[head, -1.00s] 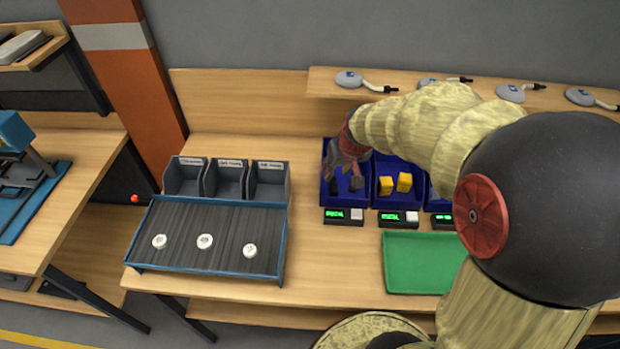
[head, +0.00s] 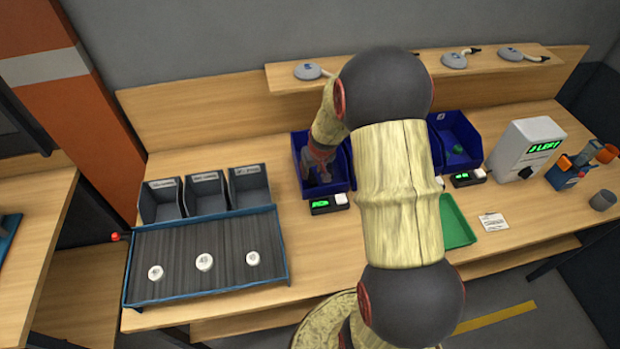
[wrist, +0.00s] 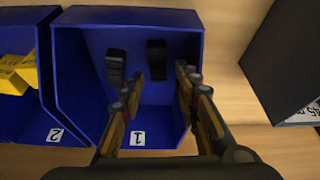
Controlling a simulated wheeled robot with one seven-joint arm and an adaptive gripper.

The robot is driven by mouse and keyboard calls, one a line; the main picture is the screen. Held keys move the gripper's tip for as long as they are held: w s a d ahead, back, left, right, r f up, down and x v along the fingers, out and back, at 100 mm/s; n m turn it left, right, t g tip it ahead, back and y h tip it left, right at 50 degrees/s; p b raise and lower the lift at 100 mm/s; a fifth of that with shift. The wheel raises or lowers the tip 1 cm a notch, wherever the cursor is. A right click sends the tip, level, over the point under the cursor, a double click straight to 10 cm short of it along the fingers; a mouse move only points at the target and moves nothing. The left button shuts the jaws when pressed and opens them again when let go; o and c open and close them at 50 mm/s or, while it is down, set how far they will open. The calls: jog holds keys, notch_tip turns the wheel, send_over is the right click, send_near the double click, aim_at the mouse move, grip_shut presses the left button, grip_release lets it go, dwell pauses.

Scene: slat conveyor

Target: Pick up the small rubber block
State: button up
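Two small black blocks lie in the blue bin marked 1 (wrist: 88,112); in the wrist view one block (wrist: 115,68) is on the left and the other block (wrist: 157,60) on the right. My gripper (wrist: 160,76) is open and empty, its two fingers pointing into this bin. The right block shows beyond the gap between the fingertips; the left block is just outside the left finger. In the head view my gripper (head: 319,170) is over the same bin (head: 297,150) and largely hides the blocks.
Yellow blocks (wrist: 18,75) lie in bin 2, beside bin 1. Grey bins (head: 204,197) and a slatted conveyor (head: 200,250) with three white discs are on the left. A green tray (head: 456,225) is partly behind my arm. A white counter box (head: 525,150) stands at right.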

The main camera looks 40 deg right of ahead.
aim_at(311, 175)
jog(key=x, duration=0.5)
jog(key=shift+s+d+b, duration=0.1)
jog(key=shift+b, duration=0.25)
jog(key=shift+c, duration=0.2)
jog(key=c, duration=0.7)
grip_shut()
